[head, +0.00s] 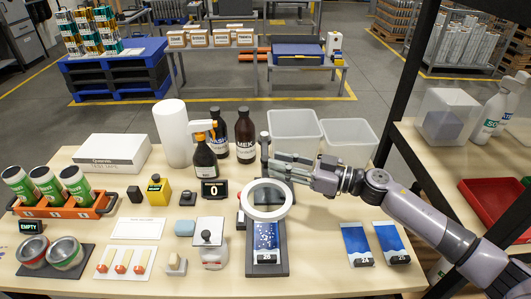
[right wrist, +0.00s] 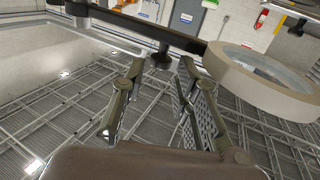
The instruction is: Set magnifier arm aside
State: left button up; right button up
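The magnifier's white ring (head: 286,205) hangs over the blue printed plate numbered 26 (head: 265,236) on a dark stand. Its dark upright post (head: 264,146) stands behind the ring. My right gripper (head: 275,163) reaches in from the right, by the post and above the ring's back edge. In the right wrist view its fingers (right wrist: 161,66) are spread apart, with the dark knob (right wrist: 162,57) on the magnifier's bar (right wrist: 125,24) showing in the gap. I cannot tell whether they touch it. The ring also shows at the right there (right wrist: 262,85). My left gripper is out of view.
Two clear bins (head: 295,132) and dark bottles (head: 245,136) stand behind the post. A display reading 0 (head: 214,190) and a small grey-white device (head: 209,243) are left of the stand. Plates 24 (head: 391,240) and 25 (head: 356,241) lie to the right, below my right arm.

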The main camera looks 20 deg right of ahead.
aim_at(266, 157)
jog(key=shift+p+x, duration=0.5)
jog(key=shift+x, duration=1.8)
jog(key=shift+c, duration=0.2)
grip_shut()
